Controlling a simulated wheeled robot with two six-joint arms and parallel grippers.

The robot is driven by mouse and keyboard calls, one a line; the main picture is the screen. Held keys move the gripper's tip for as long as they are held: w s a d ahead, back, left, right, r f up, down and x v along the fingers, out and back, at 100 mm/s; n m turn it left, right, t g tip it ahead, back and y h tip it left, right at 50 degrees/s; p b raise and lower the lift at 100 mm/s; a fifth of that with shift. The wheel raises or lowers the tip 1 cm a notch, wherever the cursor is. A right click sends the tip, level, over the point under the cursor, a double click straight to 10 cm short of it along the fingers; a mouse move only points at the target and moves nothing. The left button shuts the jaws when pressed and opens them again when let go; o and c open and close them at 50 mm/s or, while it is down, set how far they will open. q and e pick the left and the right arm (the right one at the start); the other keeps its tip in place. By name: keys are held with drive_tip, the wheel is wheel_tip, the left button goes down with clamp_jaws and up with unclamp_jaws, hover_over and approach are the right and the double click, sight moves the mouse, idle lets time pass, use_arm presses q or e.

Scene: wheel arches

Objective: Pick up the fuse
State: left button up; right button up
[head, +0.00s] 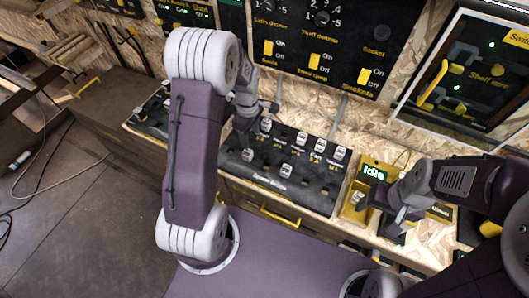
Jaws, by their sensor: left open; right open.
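Several small white, labelled blocks that look like fuses sit in a black panel (325,193) on the bench, among them one at the middle front (285,170) and one at the upper right (340,153). A yellow tester (372,172) reading "Idle" stands right of the panel; a small pale piece (358,197) shows at its front, and I cannot tell whether it is a fuse. My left gripper (243,123) is open above the panel's back left part, close to a white block (266,125). My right gripper (375,202) is open at the tester's front, partly covering it.
A wall board (340,60) with yellow switches and dials rises behind the panel. A framed glass cabinet (470,75) with a yellow handle is at the upper right. A drawer with a yellow handle (280,216) is below the panel. Cables lie on the floor at left.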

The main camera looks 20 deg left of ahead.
sight(247, 152)
use_arm(q)
drive_tip(key=shift+s+a+f, duration=0.3)
drive_tip(key=shift+s+f, duration=0.1)
drive_tip(key=shift+s, duration=0.05)
drive_tip(key=shift+s+a, duration=0.1)
drive_tip(key=shift+a, duration=0.1)
wheel_tip(247, 152, down, 4)
drive_tip(key=shift+r, duration=0.1)
drive_tip(key=f, duration=0.4)
drive_tip(key=shift+s+f, duration=0.2)
drive_tip(key=shift+s, duration=0.1)
drive_tip(key=shift+w+f, duration=0.15)
drive_tip(key=shift+f, duration=0.35)
drive_tip(key=shift+r, duration=0.1)
clamp_jaws()
